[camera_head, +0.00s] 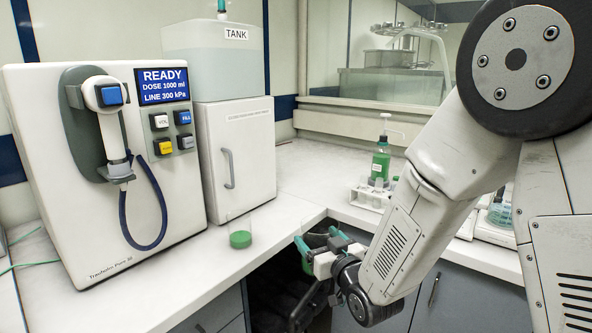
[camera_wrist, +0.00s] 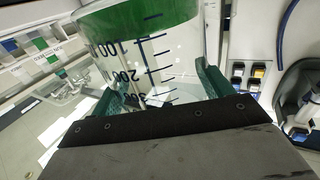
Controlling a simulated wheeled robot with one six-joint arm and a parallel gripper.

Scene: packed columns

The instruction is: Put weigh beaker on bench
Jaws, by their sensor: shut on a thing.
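My gripper (camera_head: 319,241) is shut on a clear graduated beaker (camera_wrist: 158,60). In the wrist view the beaker fills the space between the teal fingers (camera_wrist: 158,85), with a green band at its base end and marks from 100 up. In the head view the held beaker (camera_head: 307,264) is mostly hidden, with only a bit of green showing. It appears beyond the bench's front edge, near the inner corner. A second clear beaker (camera_head: 240,238) with green liquid stands upright on the white bench (camera_head: 190,275). No label shows which is the weigh beaker.
A dosing machine (camera_head: 120,225) reading READY, with a hanging blue hose, stands at left. A white cabinet (camera_head: 238,150) under a tank (camera_head: 215,60) stands behind the second beaker. A green pump bottle (camera_head: 381,160) and rack (camera_head: 370,195) are on the right bench. Bench around the corner is clear.

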